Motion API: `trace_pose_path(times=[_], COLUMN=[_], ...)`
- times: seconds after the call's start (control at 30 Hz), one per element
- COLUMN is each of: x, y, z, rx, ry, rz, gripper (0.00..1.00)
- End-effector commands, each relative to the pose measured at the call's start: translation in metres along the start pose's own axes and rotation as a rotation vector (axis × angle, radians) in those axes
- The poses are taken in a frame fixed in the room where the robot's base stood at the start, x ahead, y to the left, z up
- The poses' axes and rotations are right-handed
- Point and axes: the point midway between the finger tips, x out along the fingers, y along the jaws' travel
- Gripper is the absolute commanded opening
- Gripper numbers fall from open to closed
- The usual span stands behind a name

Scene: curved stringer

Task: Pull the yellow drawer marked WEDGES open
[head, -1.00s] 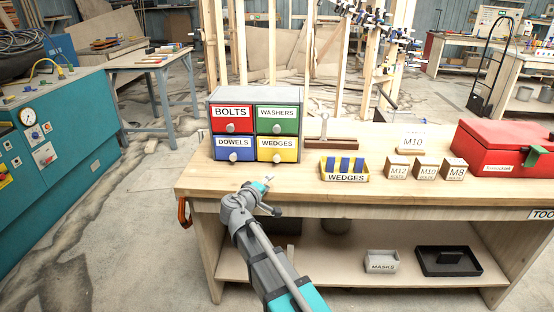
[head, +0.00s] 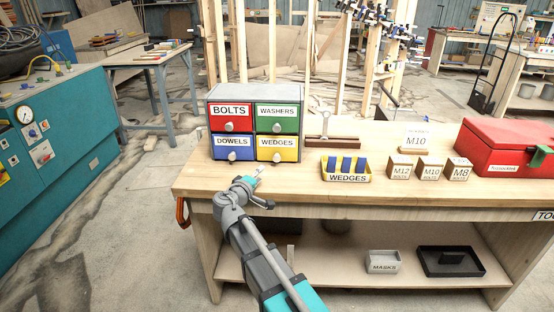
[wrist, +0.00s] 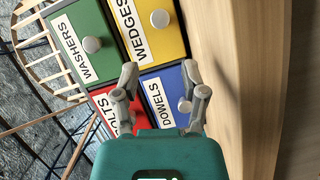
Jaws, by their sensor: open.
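The yellow drawer marked WEDGES (head: 287,142) is the lower right one of the small grey cabinet and looks shut. Its round grey knob (head: 277,157) is at its front. In the wrist view the yellow drawer (wrist: 170,38) is at the top, with its knob (wrist: 160,18) in clear sight. My gripper (head: 259,170) is in front of the cabinet, low over the bench top and apart from the yellow knob. In the wrist view my gripper (wrist: 158,78) is open and empty, with its fingers in front of the red and blue drawers.
The green WASHERS (head: 289,118), red BOLTS (head: 220,122) and blue DOWELS (head: 222,152) drawers surround the yellow one. A yellow tray of blue wedges (head: 346,178) stands to the right on the bench (head: 300,190). The bench in front of the cabinet is clear.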

Motion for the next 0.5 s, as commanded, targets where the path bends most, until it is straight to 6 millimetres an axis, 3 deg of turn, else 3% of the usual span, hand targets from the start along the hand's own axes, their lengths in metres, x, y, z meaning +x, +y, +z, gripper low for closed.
trace_pose_path(times=[0.27, 0.5], x=[0.014, 0.044], y=[0.0, -0.001], z=[0.0, -0.001], rx=[0.0, 0.001], ry=[-0.002, -0.002], rz=[0.0, 0.001], gripper=[0.56, 0.56])
